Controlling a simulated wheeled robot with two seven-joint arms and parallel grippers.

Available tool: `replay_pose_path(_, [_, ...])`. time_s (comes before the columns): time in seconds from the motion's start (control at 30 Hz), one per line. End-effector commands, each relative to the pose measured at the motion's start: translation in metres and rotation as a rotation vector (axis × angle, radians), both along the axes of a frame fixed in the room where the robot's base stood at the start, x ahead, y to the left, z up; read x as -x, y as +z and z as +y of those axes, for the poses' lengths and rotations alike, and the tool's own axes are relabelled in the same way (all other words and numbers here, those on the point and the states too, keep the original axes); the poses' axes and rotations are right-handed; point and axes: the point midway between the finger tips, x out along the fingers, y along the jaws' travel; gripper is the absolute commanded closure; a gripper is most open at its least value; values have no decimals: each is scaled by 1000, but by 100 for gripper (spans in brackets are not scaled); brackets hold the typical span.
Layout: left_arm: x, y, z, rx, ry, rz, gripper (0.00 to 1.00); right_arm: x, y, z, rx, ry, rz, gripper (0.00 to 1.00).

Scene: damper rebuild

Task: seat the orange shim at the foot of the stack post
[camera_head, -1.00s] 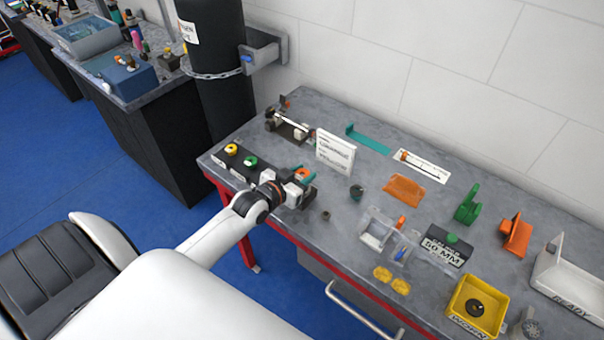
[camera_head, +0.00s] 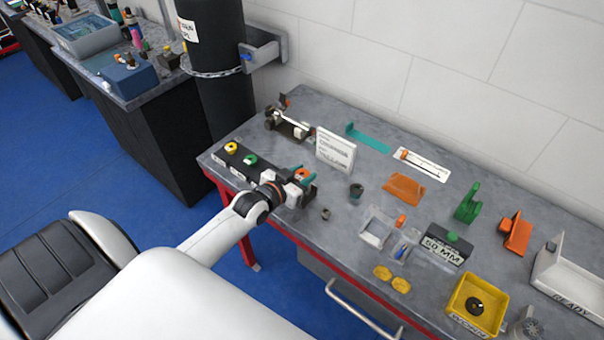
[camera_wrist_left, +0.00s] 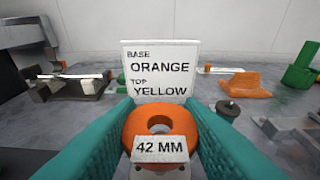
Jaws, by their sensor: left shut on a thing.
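The orange shim (camera_head: 302,174) is a flat ring at the right end of a dark rack. My left gripper (camera_wrist_left: 160,128) is shut on it, with teal fingers on both sides of the ring in the left wrist view. A "42 MM" label (camera_wrist_left: 160,149) covers the ring's near edge there. I cannot tell whether the shim is clear of the rack. A white card (camera_head: 335,150) behind it reads "BASE ORANGE, TOP YELLOW" in the left wrist view. I cannot surely identify the stack post. My right gripper is not in view.
The dark rack (camera_head: 239,160) also holds a yellow ring (camera_head: 231,147) and a green ring (camera_head: 250,160). A shaft fixture (camera_head: 290,127) stands behind. A yellow bin (camera_head: 456,303) is far right.

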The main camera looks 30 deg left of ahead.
Motion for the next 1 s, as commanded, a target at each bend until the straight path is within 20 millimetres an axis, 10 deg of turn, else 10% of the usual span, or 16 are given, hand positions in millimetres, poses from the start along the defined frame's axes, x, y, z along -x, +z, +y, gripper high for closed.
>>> replay_pose_path(1.0, [0, -26, 0, -1, 0, -1, 87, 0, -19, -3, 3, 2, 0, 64])
